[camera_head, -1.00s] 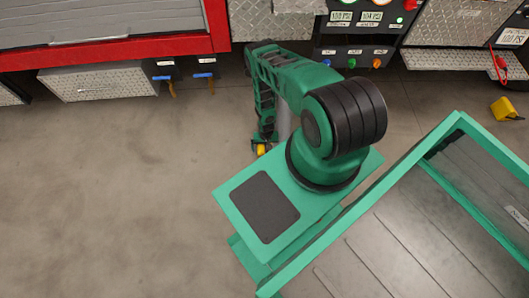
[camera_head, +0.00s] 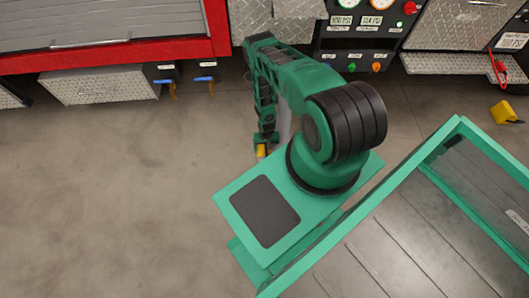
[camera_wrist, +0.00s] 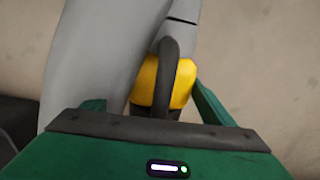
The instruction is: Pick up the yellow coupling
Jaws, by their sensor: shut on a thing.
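The yellow coupling (camera_wrist: 182,84) is a rounded yellow piece with a dark curved band across its front in the wrist view. My gripper (camera_wrist: 163,90) is shut on it. The green gripper body fills the bottom of that view, and one green finger shows along the right side of the coupling. The grey shape at left hides part of its left side. In the head view, a small yellow bit of the coupling (camera_head: 261,150) shows at the end of my gripper (camera_head: 265,140), low beside my arm. My base and arm hide what lies just below it.
A yellow object (camera_head: 504,112) lies on the floor at far right. A gauge panel (camera_head: 355,40) with colored knobs stands at the back. A red cabinet (camera_head: 120,52) and a diamond-plate box (camera_head: 100,85) stand at back left. The floor at left is clear.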

